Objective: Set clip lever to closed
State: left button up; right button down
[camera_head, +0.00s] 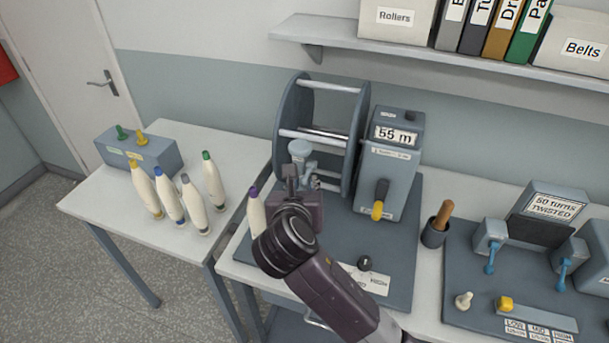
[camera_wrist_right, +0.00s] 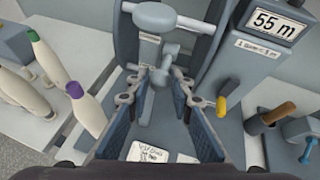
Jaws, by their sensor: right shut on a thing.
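The clip (camera_head: 301,149) is a pale grey-blue fitting standing in front of the reel frame on the dark board. In the right wrist view its rounded head (camera_wrist_right: 154,17) is at the top, and its lever (camera_wrist_right: 161,76) reaches down between my fingertips. My right gripper (camera_head: 290,180) is low in front of the clip, and its fingers show from behind in the right wrist view (camera_wrist_right: 160,88). They are shut on the lever, one finger on each side. My gripper hides the clip's lower part in the head view. My left gripper is out of view.
The reel frame (camera_head: 291,117) stands behind, with the counter box (camera_head: 396,154) reading 55 m to its right. A purple-tipped bobbin (camera_head: 256,213) stands close left of my gripper. Several bobbins stand on the left table. A cup (camera_head: 434,234) with a wooden handle is to the right.

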aim_at(305, 180)
notch_tip(305, 180, up, 2)
jog(key=g, duration=0.2)
jog(key=shift+w+g+y, duration=0.15)
jog(key=shift+g+y, duration=0.15)
jog(key=shift+y, duration=0.1)
jog(key=g, duration=0.1)
jog(key=r+g, duration=0.1)
jog(key=shift+w+d+r+m+g+y, duration=0.1)
jog(key=shift+w+r+m+g+y, duration=0.1)
jog(key=shift+r+m+g+y, duration=0.15)
jog(key=shift+w+d+r+m+g+y, duration=0.1)
jog(key=shift+w+r+g+y, duration=0.15)
jog(key=shift+g, duration=0.55)
jog(key=shift+w+d+r+m+g+y, duration=0.1)
jog(key=shift+w+r+g+y, duration=0.15)
jog(key=shift+g, duration=0.6)
jog(key=shift+w+d+r+m+g+y, duration=0.1)
jog(key=shift+w+r+g+y, duration=0.2)
jog(key=shift+g, duration=0.5)
jog(key=shift+r, duration=0.1)
jog(key=c, duration=1.7)
grip_release()
jog(key=shift+r, duration=0.55)
jog(key=v, duration=1)
jog(key=shift+s+r, duration=0.15)
jog(key=shift+r, duration=0.25)
